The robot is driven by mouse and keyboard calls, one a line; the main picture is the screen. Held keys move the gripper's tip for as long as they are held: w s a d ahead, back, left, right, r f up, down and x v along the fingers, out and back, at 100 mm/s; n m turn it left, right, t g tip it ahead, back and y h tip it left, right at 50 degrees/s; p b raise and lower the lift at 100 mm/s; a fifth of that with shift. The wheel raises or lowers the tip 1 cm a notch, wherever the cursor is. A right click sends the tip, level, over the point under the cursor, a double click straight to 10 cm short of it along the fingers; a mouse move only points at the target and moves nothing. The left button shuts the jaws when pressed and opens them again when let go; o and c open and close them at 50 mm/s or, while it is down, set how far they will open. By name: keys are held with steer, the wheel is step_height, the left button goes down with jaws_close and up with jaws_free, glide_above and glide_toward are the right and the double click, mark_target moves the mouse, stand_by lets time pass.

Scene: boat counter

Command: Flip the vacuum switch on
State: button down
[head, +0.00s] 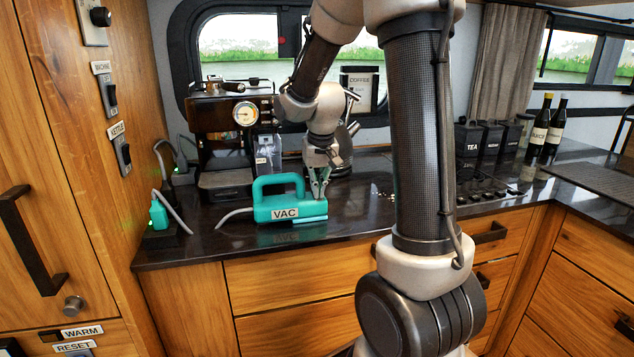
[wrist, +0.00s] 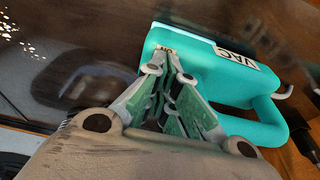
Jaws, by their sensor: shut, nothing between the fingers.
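The teal vacuum (head: 285,211), labelled VAC, lies on the dark counter with its looped handle up. My gripper (head: 319,193) is shut and empty, pointing down at the right end of the vacuum, beside its handle. In the wrist view, the fingertips of my gripper (wrist: 165,50) are together at the near end of the vacuum (wrist: 205,75). They look very close to it; I cannot tell whether they touch. The switch is not clearly visible, and the fingers cover part of that end.
An espresso machine (head: 232,130) stands behind the vacuum. A teal plug (head: 158,213) sits in a black socket block at the counter's left. Labelled wall switches, MACHINE (head: 110,95) and KETTLE (head: 122,153), are on the left panel. Dark canisters (head: 480,137) stand at right. Counter right of the vacuum is mostly clear.

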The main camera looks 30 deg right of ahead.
steer(key=shift+w+r, duration=0.1)
steer(key=shift+w+d+r, duration=0.1)
steer(key=shift+w+d, duration=0.15)
steer(key=shift+w, duration=0.5)
steer(key=shift+r, duration=0.6)
steer(key=v, duration=0.3)
steer(key=shift+w+r, duration=0.15)
steer(key=shift+r, duration=0.05)
steer(key=s+a+r, duration=0.1)
steer(key=s+r, duration=0.3)
steer(key=r, duration=0.4)
steer(key=shift+s+r, duration=0.2)
steer(key=shift+s, duration=0.1)
steer(key=shift+a, duration=0.15)
